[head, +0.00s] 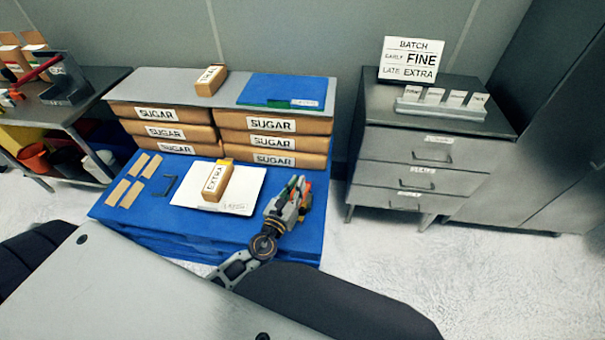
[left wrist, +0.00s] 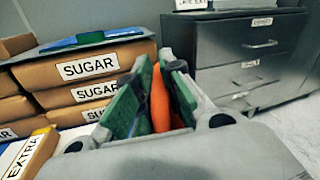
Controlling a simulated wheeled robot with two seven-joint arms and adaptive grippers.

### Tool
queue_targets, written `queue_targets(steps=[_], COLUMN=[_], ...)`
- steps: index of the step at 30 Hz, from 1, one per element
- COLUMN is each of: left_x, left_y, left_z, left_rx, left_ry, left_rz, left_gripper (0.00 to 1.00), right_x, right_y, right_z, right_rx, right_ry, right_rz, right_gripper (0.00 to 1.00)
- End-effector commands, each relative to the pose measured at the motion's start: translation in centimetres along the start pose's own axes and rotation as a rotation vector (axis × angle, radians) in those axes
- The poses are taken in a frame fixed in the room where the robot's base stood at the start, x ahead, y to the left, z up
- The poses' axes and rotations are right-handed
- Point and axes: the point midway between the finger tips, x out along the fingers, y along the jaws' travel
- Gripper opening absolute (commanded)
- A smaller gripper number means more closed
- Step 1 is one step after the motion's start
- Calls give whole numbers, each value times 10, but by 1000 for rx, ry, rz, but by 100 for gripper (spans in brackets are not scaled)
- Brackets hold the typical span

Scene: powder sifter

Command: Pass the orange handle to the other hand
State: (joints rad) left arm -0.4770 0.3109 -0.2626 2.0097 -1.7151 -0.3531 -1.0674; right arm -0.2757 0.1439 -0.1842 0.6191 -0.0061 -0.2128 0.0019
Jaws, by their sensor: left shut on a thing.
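My left gripper (head: 297,188) is over the right front part of the blue-covered table. In the left wrist view, its two green-padded fingers (left wrist: 158,68) are closed around an orange handle (left wrist: 160,102). The handle stands out between the pads, and its lower end is hidden by the gripper body. A small patch of the orange handle (head: 306,187) also shows beside the fingers in the head view. My right gripper is not in either view.
Stacked sugar boxes (head: 271,125) stand behind the gripper. A box marked EXTRA (head: 217,181) stands on a white board (head: 248,188) to its left. A grey drawer cabinet (head: 420,150) is at the right, with open floor (head: 430,250) before it.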

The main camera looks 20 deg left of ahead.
Motion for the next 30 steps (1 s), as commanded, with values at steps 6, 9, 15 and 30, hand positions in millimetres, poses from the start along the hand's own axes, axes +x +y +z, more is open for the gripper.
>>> queue_targets(steps=[6, 9, 15, 30], left_x=[3, 5, 7, 11], left_y=[-13, -21, -38, -58], left_z=[13, 19, 32, 48], left_rx=[0, 1, 0, 3], left_ry=[12, 22, 39, 62], left_rz=[-78, -122, -216, -332], left_gripper=[0, 0, 0, 0], right_x=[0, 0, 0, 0], right_y=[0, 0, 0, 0], right_z=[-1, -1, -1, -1], right_rx=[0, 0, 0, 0], right_ry=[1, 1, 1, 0], right_rz=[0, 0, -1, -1], right_gripper=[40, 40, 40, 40])
